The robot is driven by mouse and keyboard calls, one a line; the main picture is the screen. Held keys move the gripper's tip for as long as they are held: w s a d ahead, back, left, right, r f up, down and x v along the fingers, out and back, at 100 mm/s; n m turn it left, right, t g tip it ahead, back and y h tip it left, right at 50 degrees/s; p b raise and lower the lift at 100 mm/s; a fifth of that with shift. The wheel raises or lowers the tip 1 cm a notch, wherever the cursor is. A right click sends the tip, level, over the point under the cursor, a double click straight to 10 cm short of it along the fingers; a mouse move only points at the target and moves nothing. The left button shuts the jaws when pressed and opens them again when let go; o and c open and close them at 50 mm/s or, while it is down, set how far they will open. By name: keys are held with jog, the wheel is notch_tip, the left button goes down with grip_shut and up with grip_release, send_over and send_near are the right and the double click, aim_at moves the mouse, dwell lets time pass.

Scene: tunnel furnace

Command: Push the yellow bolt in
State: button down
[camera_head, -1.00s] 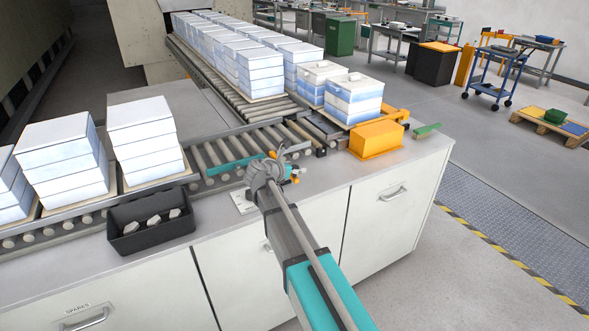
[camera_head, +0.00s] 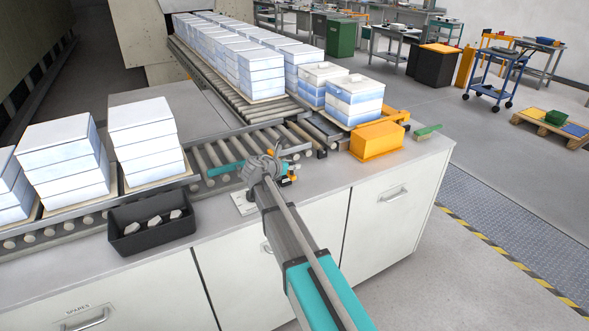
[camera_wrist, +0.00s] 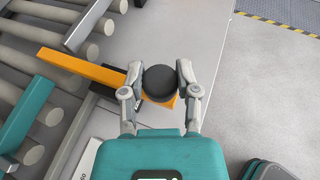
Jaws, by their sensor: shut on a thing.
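The yellow bolt (camera_wrist: 85,67) is a flat yellow-orange bar with a round black knob (camera_wrist: 160,83) on its right end. A yellow patch shows under the knob. In the head view my gripper (camera_head: 268,170) is at the counter's conveyor edge and hides most of the bolt.
A teal bar (camera_wrist: 26,112) lies across the rollers at left. In the head view, a black bin (camera_head: 150,238) with pale pieces stands left, and a yellow box (camera_head: 377,143) and green brush (camera_head: 427,132) right. Stacked white boxes (camera_head: 145,145) stand on the conveyor.

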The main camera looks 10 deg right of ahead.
jog(key=w+a, duration=0.1)
jog(key=w, duration=0.4)
jog(key=w+a, duration=0.1)
jog(key=w, duration=0.2)
jog(key=shift+a, duration=0.3)
jog(key=shift+r, duration=0.1)
jog(key=shift+c, duration=1.7)
grip_release()
jog(key=shift+w, duration=0.1)
jog(key=shift+s, duration=0.25)
